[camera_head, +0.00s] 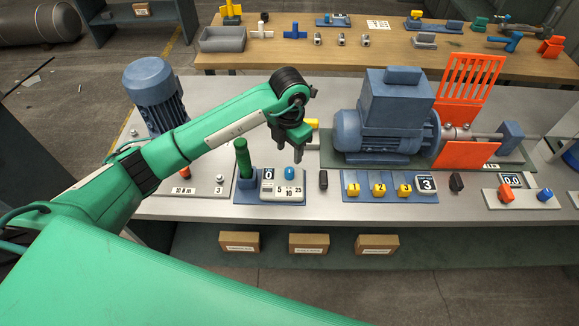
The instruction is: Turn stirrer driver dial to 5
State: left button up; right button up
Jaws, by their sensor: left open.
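My left gripper (290,154) reaches in from the left, fingers pointing down and apart, empty, just above a small white unit (282,190). That unit has a blue knob (289,173), a display reading 0 and keys marked 5, 10 and 25. The knob appears just below the fingertips, and I see no contact. A second white panel (520,199) at the right has a 0.0 display, an orange knob (506,192) and a blue knob (544,193). I cannot tell from labels which is the stirrer driver dial. My right gripper is not in view.
A green upright handle (243,158) stands close left of the unit. A blue block with yellow switches (390,186) lies to the right. A large blue motor (384,125) with an orange guard (465,100) stands behind. Small boxes (308,243) sit below the bench.

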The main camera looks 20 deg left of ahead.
aim_at(289, 169)
pick_arm(q)
notch_tip(289, 169, down, 9)
jog(key=shift+f+p, duration=0.15)
jog(key=shift+p, duration=1.05)
